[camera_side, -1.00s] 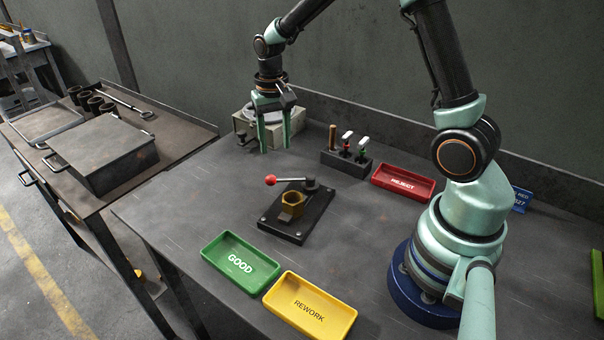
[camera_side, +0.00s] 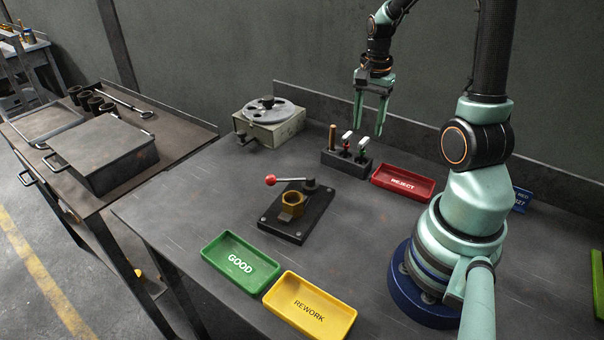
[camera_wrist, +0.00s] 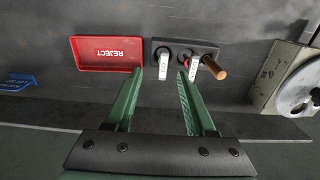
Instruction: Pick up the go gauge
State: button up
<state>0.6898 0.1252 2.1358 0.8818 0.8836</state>
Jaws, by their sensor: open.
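A dark rack (camera_side: 335,159) on the bench holds two gauges with pale tops and a wooden-handled tool. The gauge with green (camera_side: 363,151), at the rack's right end, appears to be the go gauge. Its pale top shows in the wrist view (camera_wrist: 164,64). The gauge with red (camera_side: 347,143) stands beside it, and also shows in the wrist view (camera_wrist: 195,66). My gripper (camera_side: 368,129) is open and empty above the rack, fingers pointing down. In the wrist view my gripper (camera_wrist: 160,73) has its fingertips on either side of the green gauge's top, apart from it.
The wooden-handled tool (camera_side: 332,138) stands at the rack's left end. The red REJECT tray (camera_side: 403,183) lies close to its right. A dial device (camera_side: 270,122) is behind left. A clamp fixture with a brass nut (camera_side: 291,204), the GOOD tray (camera_side: 240,264) and REWORK tray (camera_side: 309,305) are nearer.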

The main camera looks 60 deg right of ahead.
aim_at(364, 140)
jog(key=shift+w+d+f, duration=0.1)
jog(key=shift+w+f, duration=0.05)
jog(key=shift+f, duration=1.45)
jog(key=shift+w+f, duration=0.1)
jog(key=shift+f, duration=1.45)
grip_shut()
